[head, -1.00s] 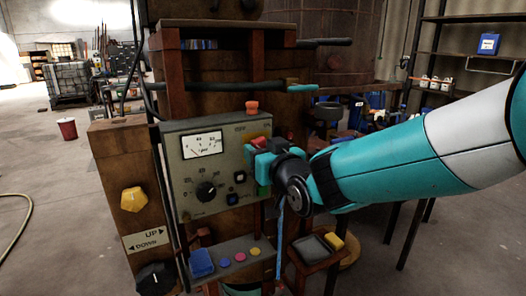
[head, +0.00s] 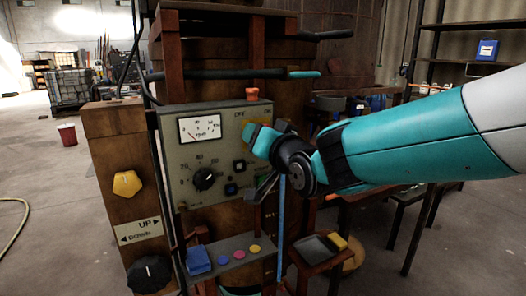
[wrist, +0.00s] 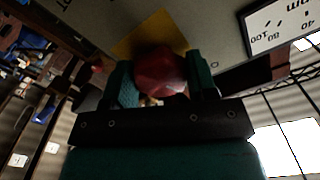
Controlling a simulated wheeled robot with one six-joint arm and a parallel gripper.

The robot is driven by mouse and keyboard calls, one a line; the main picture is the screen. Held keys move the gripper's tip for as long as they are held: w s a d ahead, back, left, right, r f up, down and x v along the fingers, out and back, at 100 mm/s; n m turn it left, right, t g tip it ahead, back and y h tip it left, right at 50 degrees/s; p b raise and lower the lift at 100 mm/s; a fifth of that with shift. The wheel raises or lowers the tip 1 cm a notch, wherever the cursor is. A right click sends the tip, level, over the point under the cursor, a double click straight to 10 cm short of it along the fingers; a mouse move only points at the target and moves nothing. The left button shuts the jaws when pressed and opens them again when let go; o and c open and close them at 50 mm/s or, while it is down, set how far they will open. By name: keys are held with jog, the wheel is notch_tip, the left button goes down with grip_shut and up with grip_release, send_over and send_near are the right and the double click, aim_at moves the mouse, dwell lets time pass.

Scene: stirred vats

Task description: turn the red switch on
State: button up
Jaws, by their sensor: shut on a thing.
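The red switch (wrist: 160,72) is a faceted red knob in front of a yellow plate (wrist: 155,33) in the wrist view. My gripper (wrist: 161,82) has a teal finger on each side of it and is shut on it. In the head view my gripper (head: 256,139) is at the upper right of the grey control panel (head: 222,184).
The panel carries a gauge (head: 200,128) and a black dial (head: 204,179). A small orange-red piece (head: 252,94) stands on its top edge. A dark bar (head: 230,74) crosses above.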

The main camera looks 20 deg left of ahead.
jog(key=m+b, duration=0.5)
jog(key=m, duration=0.1)
jog(key=shift+f, duration=0.15)
jog(key=m+b, duration=0.1)
jog(key=m, duration=0.2)
jog(key=m+b, duration=0.2)
jog(key=m, duration=0.1)
jog(key=shift+r+m, duration=0.2)
jog(key=shift+m, duration=0.1)
jog(key=o, duration=0.9)
jog(key=shift+s, duration=0.1)
jog(key=b+v, duration=0.3)
jog(key=v, duration=1.4)
jog(key=shift+s+d, duration=0.15)
jog(key=shift+s, duration=0.05)
